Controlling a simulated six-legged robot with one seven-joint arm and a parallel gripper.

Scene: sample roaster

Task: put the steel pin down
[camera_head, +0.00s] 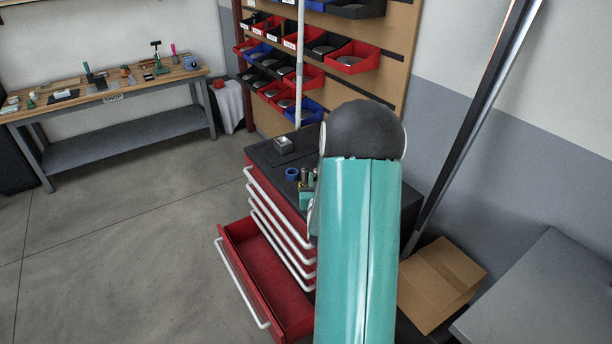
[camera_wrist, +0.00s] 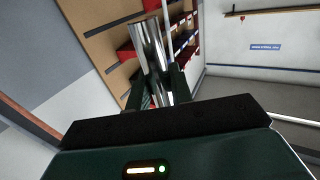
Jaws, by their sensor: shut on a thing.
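In the wrist view my gripper (camera_wrist: 157,88) is shut on the steel pin (camera_wrist: 149,48), a shiny metal cylinder. The pin sticks out beyond the dark fingers, and its lower part sits between them. In the head view my teal arm hides the gripper and the pin.
A red tool cabinet with a dark top (camera_head: 262,152) stands behind my arm, its bottom drawer (camera_head: 262,272) open and empty where seen. The top holds a small metal box (camera_head: 284,145) and a blue ring (camera_head: 291,174). A cardboard box (camera_head: 438,285) is at right; a workbench (camera_head: 105,95) at left.

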